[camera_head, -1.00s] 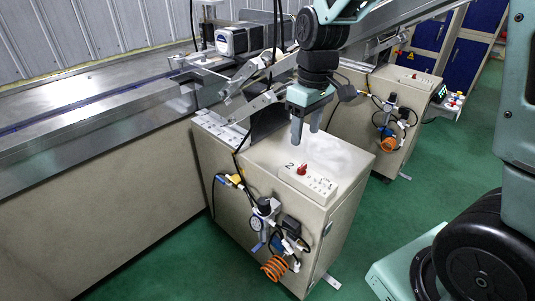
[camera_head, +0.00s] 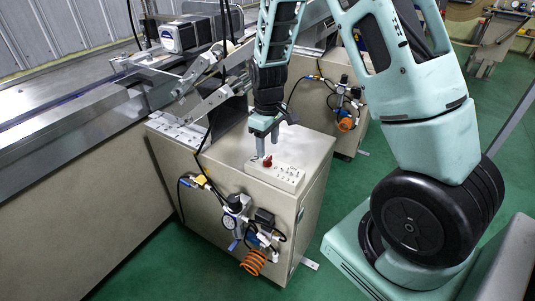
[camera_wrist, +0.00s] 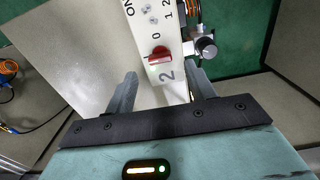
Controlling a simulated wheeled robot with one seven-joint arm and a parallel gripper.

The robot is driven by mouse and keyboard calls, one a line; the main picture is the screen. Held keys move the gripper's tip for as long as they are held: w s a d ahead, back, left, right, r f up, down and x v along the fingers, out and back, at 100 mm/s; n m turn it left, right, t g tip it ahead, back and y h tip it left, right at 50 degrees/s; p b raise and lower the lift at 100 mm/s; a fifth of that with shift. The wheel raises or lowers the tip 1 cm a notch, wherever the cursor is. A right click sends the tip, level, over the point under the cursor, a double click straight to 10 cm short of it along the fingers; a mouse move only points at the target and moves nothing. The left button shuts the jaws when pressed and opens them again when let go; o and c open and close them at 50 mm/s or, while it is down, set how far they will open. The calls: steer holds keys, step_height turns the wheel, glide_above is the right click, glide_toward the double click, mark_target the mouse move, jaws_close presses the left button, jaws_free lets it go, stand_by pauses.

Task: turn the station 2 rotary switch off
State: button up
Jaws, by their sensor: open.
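The station 2 rotary switch is a red knob (camera_head: 267,161) on a pale control panel (camera_head: 287,179) on top of the beige cabinet. In the wrist view the red knob (camera_wrist: 159,56) sits on the panel above a printed 2, with the marks 0, 1, 2 and ON farther along. My gripper (camera_head: 267,148) points down just above the panel's knob end. In the wrist view my open gripper (camera_wrist: 160,90) has one finger on each side of the panel's near end, with the knob beyond the fingertips. I see no contact with the knob.
The beige cabinet (camera_head: 215,200) carries hoses, a gauge and an orange coiled hose (camera_head: 253,262) on its front. A metal linkage (camera_head: 205,88) and black cables stand left of my gripper. A second cabinet (camera_head: 355,135) stands behind. Green floor lies at right.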

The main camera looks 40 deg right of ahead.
mark_target(268, 157)
steer(key=shift+f, duration=2.35)
steer(key=c, duration=1)
